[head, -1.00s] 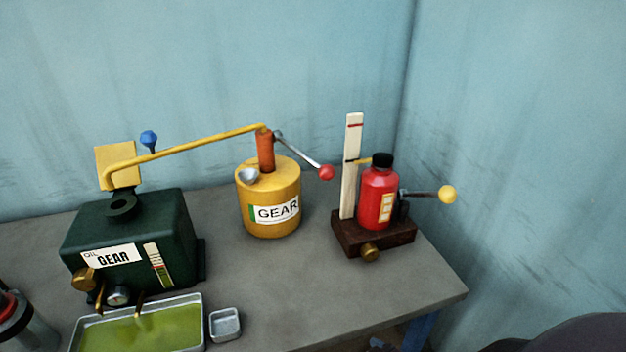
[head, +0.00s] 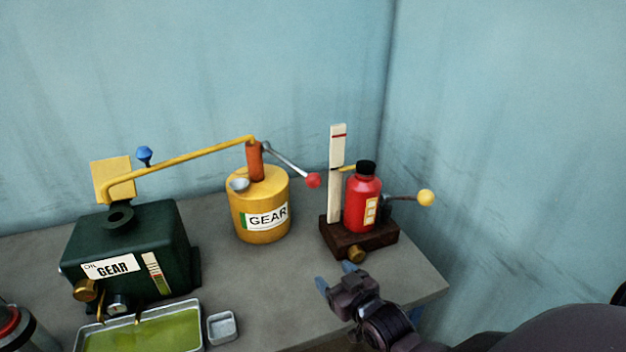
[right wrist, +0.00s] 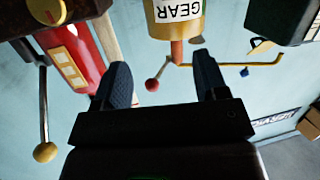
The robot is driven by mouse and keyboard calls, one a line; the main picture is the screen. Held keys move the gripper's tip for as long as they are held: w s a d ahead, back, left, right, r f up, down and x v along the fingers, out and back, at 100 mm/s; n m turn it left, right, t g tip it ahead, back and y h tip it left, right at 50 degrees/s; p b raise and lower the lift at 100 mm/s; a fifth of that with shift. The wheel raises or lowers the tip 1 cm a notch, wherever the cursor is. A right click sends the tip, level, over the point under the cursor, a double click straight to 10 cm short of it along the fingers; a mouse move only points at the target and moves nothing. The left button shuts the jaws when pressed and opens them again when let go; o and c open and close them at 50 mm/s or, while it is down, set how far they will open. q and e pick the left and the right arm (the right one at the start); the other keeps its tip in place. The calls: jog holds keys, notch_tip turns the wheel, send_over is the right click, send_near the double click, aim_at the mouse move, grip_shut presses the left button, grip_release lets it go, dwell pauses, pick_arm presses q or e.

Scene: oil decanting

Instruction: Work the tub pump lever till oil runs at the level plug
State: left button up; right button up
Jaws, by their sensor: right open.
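The yellow tub (head: 248,224), labelled GEAR, stands on the bench with an orange pump column (head: 255,162) on top. Its lever ends in a red ball (head: 313,180) and slopes down to the right. A yellow pipe (head: 190,158) runs left from the column to the dark green gearbox (head: 125,245). Brass plugs (head: 86,290) sit low on the gearbox front, beside a sight strip (head: 157,272). My right gripper (head: 338,286) is open and empty at the bench's front right, apart from the lever. The right wrist view shows the red ball (right wrist: 152,85) between its fingers, farther off. My left gripper is not seen.
A red bottle (head: 362,205) with a yellow-knobbed lever (head: 425,197) stands on a dark wooden base (head: 340,238) right of the tub. A tray of green oil (head: 140,340) and a small metal dish (head: 222,327) lie in front. Bare bench (head: 270,285) lies between.

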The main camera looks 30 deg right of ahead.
aim_at(317, 187)
jog(key=w+d+r+t, duration=0.1)
jog(key=w+r+t, duration=0.1)
jog(key=w+r, duration=0.2)
jog(key=w+d+r+m+t+h+p, duration=0.1)
jog(key=w+d+r+t, duration=0.1)
jog(key=w+r, duration=0.3)
jog(key=w+d+r+t+p, duration=0.1)
jog(key=w+d+r+t, duration=0.1)
jog(key=w+r, duration=0.3)
jog(key=shift+w+t+h, duration=0.3)
jog(key=shift+w, duration=0.35)
jog(key=shift+w+r+m, duration=0.2)
jog(key=shift+w+m, duration=0.1)
jog(key=shift+w, duration=0.25)
grip_shut()
